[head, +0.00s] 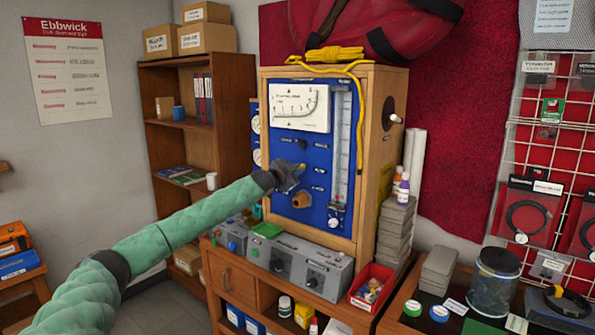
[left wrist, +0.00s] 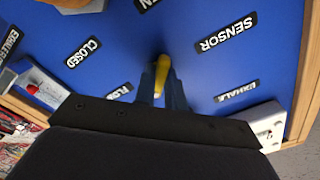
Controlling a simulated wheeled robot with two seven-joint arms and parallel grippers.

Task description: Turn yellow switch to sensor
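The yellow switch (left wrist: 161,76) is a small lever on the blue panel (left wrist: 190,20). In the left wrist view it stands between the two dark fingers of my left gripper (left wrist: 162,92), which appear to press against its sides. The SENSOR label (left wrist: 227,32) is up and right of the switch there, and the CLOSED label (left wrist: 82,52) is up and left. The lever lies roughly along the gripper's axis and its tip points at neither label. In the head view my left gripper (head: 293,176) is at the panel's middle and a bit of yellow shows beside it. My right gripper is out of view.
The panel sits in a wooden cabinet (head: 377,150) with a gauge (head: 300,106) above and a clear tube (head: 342,135) at right. A copper-coloured knob (head: 301,200) is just below my gripper. Grey boxes (head: 318,270) stand below. A yellow cord (head: 360,110) hangs down the panel's right side.

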